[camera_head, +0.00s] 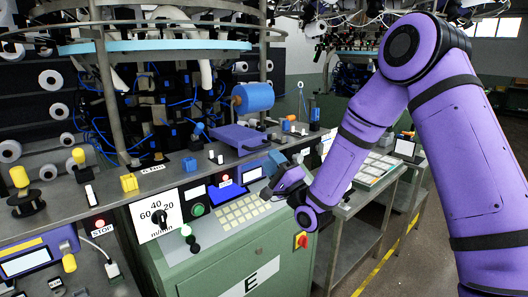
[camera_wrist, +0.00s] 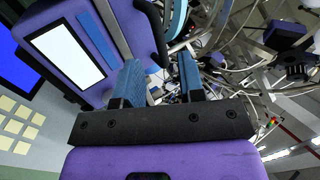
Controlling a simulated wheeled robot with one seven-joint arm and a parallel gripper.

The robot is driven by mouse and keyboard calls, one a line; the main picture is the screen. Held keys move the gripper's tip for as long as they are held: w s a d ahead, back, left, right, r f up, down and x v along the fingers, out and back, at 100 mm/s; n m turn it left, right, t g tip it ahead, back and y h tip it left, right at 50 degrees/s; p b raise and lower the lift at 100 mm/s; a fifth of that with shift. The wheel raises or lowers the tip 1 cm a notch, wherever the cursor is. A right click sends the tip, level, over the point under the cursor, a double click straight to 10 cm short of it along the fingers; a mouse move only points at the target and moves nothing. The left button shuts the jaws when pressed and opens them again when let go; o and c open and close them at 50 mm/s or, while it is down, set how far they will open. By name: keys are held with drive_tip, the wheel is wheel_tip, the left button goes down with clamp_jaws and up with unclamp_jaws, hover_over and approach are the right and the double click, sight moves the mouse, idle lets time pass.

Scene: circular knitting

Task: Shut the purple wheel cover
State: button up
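The purple wheel cover (camera_head: 238,137) appears to be the flat purple piece lying on the grey ledge, in front of the blue wheel (camera_head: 253,97). The wheel stands uncovered above and behind it. My gripper (camera_head: 271,174) is in front of the ledge, below and to the right of the cover and apart from it. In the wrist view my gripper (camera_wrist: 160,68) has its two blue fingers apart, and I see nothing held between them. I cannot clearly make out the cover in the wrist view.
A purple display unit with a white screen (camera_wrist: 67,53) is close to the left of my fingers. The green control cabinet (camera_head: 245,262) carries a keypad (camera_head: 243,211) and a red switch (camera_head: 301,240). Several small blocks and knobs stand along the ledge. A metal table (camera_head: 345,208) stands right.

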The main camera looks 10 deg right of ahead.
drive_tip(key=v, duration=0.5)
drive_tip(key=shift+f, duration=0.1)
drive_tip(key=s+d+r+n+g+h, duration=0.7)
drive_tip(key=d+r+n+h, duration=0.1)
drive_tip(key=d+r+h, duration=0.25)
drive_tip(key=s+d+r+n+g+h, duration=0.1)
drive_tip(key=s+d+g, duration=0.2)
drive_tip(key=s, duration=1)
drive_tip(key=s+d+r+n+g+h, duration=0.1)
drive_tip(key=s+d+n+g+h, duration=0.1)
drive_tip(key=s, duration=1.1)
drive_tip(key=d+g, duration=0.1)
drive_tip(key=g, duration=0.1)
drive_tip(key=shift+r+g, duration=0.4)
drive_tip(key=shift+s, duration=0.1)
